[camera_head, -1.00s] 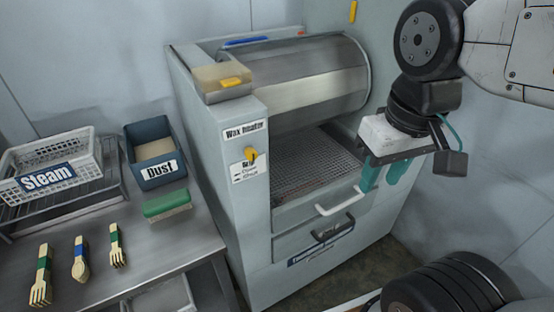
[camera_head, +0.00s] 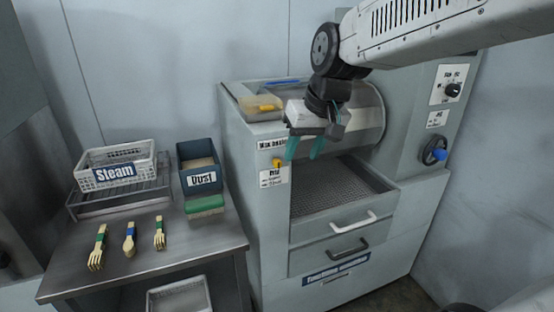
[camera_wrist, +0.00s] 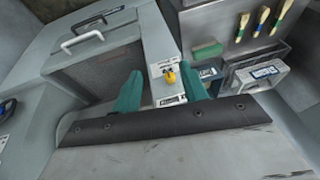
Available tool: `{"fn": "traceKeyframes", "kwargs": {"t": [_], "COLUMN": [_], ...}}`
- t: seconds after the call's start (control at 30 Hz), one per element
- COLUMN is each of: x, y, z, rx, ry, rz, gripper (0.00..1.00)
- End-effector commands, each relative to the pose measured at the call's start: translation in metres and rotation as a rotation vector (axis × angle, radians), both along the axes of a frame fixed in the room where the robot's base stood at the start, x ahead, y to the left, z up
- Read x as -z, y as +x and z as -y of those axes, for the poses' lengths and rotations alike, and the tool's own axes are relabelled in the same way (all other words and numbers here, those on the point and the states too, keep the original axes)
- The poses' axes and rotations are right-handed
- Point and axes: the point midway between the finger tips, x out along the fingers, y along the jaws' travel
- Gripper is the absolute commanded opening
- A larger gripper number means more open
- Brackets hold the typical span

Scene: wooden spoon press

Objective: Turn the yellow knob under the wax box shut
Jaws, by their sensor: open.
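The yellow knob (camera_head: 277,163) sits on the front of the grey machine, under the "Wax heater" label and above a small printed label (camera_head: 273,177). The wax box (camera_head: 262,107), a pale box with a yellow tab, is on top of the machine above it. My gripper (camera_head: 303,148) is open and empty, with teal fingers, just right of the knob in the head view. In the wrist view the knob (camera_wrist: 170,77) shows between the two fingertips, beyond them. I see no contact with it. The exact turn of the knob is too small to tell.
A metal drum (camera_head: 368,115) and a mesh tray (camera_head: 340,190) lie right of the knob. Two drawer handles (camera_head: 353,222) stick out below. A steel table (camera_head: 150,275) on the left holds a Steam basket (camera_head: 116,171), a Dust bin (camera_head: 200,170) and wooden cutlery.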

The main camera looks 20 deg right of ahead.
Motion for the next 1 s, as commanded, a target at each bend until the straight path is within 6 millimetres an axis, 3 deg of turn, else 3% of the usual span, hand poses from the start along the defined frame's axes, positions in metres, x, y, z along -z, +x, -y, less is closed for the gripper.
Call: {"fn": "traceKeyframes", "kwargs": {"t": [0.03,0.1,0.23,0.37,0.7,1.0], "x": [0.002,0.002,0.004,0.014,0.062,0.074], "y": [0.022,0.045,0.07,0.079,0.098,0.104], "z": [0.0,-0.001,-0.002,-0.004,-0.012,-0.013], "rx": [0.007,0.015,0.022,0.022,0.022,0.023], "ry": [0.01,0.02,0.032,0.034,0.034,0.033], "rz": [0.015,0.039,0.064,0.07,0.068,0.072], "gripper": [0.43,0.43,0.43,0.43,0.43,0.43]}}
